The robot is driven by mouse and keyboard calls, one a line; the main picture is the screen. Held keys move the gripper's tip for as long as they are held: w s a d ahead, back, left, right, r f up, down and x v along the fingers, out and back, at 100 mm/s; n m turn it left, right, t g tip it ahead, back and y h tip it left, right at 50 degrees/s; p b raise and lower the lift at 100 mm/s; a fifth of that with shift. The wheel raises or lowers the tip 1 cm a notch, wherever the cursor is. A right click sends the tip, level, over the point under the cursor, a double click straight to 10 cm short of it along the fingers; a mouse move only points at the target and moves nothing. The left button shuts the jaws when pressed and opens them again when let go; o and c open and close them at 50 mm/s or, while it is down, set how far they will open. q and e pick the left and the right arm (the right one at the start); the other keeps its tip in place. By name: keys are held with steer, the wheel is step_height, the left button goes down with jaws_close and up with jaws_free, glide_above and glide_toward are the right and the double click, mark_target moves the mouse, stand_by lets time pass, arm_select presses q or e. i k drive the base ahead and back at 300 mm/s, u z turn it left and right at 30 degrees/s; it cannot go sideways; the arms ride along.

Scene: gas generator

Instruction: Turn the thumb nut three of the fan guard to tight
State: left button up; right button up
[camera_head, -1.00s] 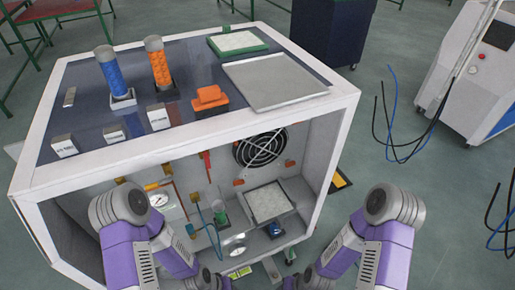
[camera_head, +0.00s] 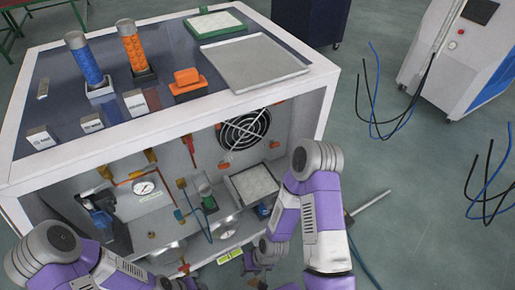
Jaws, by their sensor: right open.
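The fan guard (camera_head: 244,130) is a round dark grille on the back wall inside the open white cabinet. Small orange thumb nuts sit around it: one shows at its lower left (camera_head: 225,166) and one at its lower right (camera_head: 274,144). I cannot tell which is number three. My right gripper (camera_head: 256,266) is open, small and low in front of the cabinet's opening, well below the fan guard and apart from it.
The cabinet holds a pressure gauge (camera_head: 144,187), a white tray (camera_head: 255,183) and blue and orange pipes. On its top (camera_head: 120,160) stand a blue column (camera_head: 84,62), an orange column (camera_head: 132,50) and a metal tray (camera_head: 252,62).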

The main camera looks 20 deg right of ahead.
mark_target(274, 144)
steer(key=k, duration=0.6)
steer(key=z, duration=0.8)
steer(key=i, duration=0.5)
